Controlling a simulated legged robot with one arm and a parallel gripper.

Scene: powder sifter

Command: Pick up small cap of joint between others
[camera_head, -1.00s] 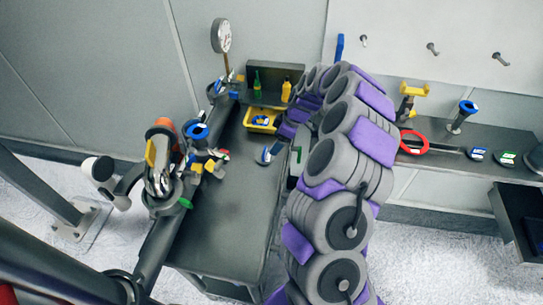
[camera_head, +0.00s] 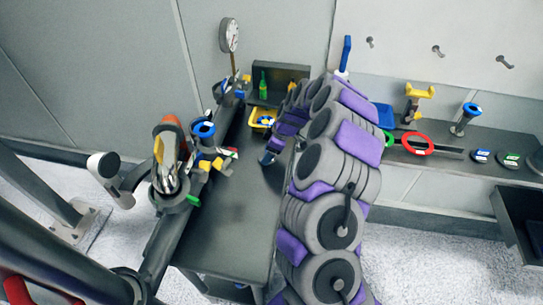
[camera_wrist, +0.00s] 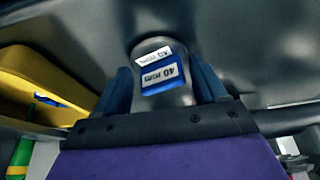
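A small dark cap with white and blue "40 mm" labels (camera_wrist: 160,72) shows in the wrist view. It sits between the two dark blue fingers of my gripper (camera_wrist: 162,88), one on each side. The fingers are close to its sides; whether they press on it cannot be told. In the head view, my gripper (camera_head: 273,150) is low over the bench, at its right side, and the cap there is too small and covered to make out clearly.
A yellow tray (camera_head: 256,124) holding blue parts is behind my gripper; it also shows in the wrist view (camera_wrist: 40,75). A green bottle (camera_head: 263,87) stands beyond it. A pipe assembly with a blue-ringed joint (camera_head: 204,130) runs along the left. The bench front (camera_head: 235,220) is clear.

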